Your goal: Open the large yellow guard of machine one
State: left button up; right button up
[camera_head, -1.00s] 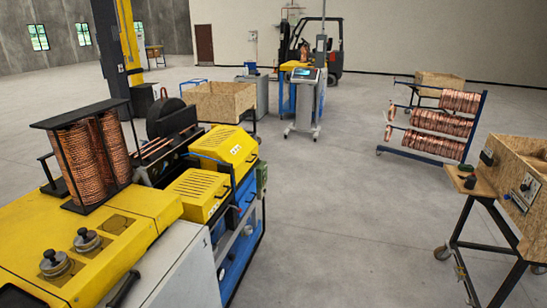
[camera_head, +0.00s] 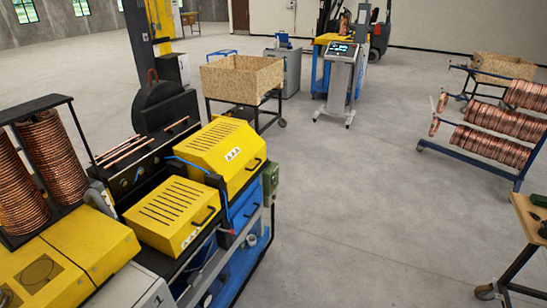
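The machine stands at the left with two yellow slotted guards, both lying closed. The larger yellow guard (camera_head: 216,147) is at the back, with a black handle (camera_head: 252,165) on its right side and a warning label on its front. The smaller yellow guard (camera_head: 172,214) sits in front of it, with its own black handle (camera_head: 204,216). Blue panels and a grey frame are below them. Neither of my grippers shows in this view.
Copper coils (camera_head: 40,170) stand on the machine at the left. A wooden crate (camera_head: 242,78) on a cart stands behind it. A grey console (camera_head: 341,80) is at the back. A rack of copper coils (camera_head: 492,145) and a workbench (camera_head: 530,215) are at the right. The floor (camera_head: 370,210) between is clear.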

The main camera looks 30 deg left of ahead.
aim_at(231, 149)
jog(key=u, duration=0.4)
jog(key=i, duration=1.05)
jog(key=u, duration=0.75)
